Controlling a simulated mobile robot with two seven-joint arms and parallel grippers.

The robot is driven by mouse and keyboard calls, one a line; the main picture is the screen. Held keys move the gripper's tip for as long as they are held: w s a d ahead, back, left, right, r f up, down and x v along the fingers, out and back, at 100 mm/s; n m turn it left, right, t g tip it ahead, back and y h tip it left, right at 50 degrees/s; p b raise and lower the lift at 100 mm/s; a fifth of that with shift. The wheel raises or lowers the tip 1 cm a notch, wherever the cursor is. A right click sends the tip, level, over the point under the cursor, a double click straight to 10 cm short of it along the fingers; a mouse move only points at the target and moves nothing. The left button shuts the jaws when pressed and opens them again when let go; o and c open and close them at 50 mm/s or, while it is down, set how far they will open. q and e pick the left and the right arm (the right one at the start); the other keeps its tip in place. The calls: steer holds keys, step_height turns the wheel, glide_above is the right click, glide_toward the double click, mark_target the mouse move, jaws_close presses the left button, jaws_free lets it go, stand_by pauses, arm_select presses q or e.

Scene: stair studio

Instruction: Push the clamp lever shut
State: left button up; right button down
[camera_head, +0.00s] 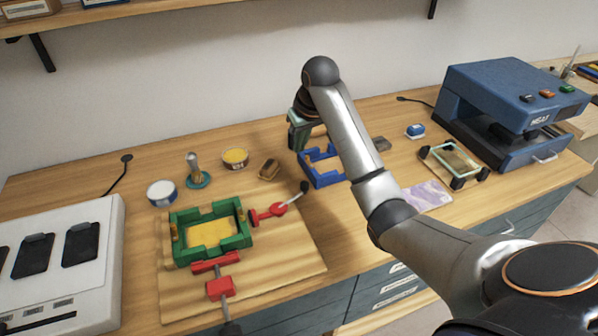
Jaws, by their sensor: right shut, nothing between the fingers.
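A green fixture frame (180,245) with a yellowish floor sits on a wooden board (285,270). A red clamp (266,213) stands at its right side, and its lever (291,200) slants up to the right to a black knob (305,186). A second red clamp (220,287) is at the front side, with a dark handle end (232,328) at the picture's bottom edge. My right gripper (300,145) is shut and empty, behind the clamp lever and apart from it, by a blue frame. My wrist partly hides it. My left gripper is out of view.
The blue frame (325,181) stands right of the lever. A brush (269,169), a tin (235,158), a round white container (161,193) and a teal-based post (198,180) stand behind the fixture. A blue press (500,95) is at right. A white device (75,270) is at left.

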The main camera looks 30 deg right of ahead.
steer(key=x, duration=1)
steer(key=shift+f, duration=0.15)
steer(key=shift+s, duration=0.3)
steer(key=shift+s+a+p, duration=0.1)
steer(key=shift+s+p, duration=0.65)
steer(key=shift+s, duration=0.9)
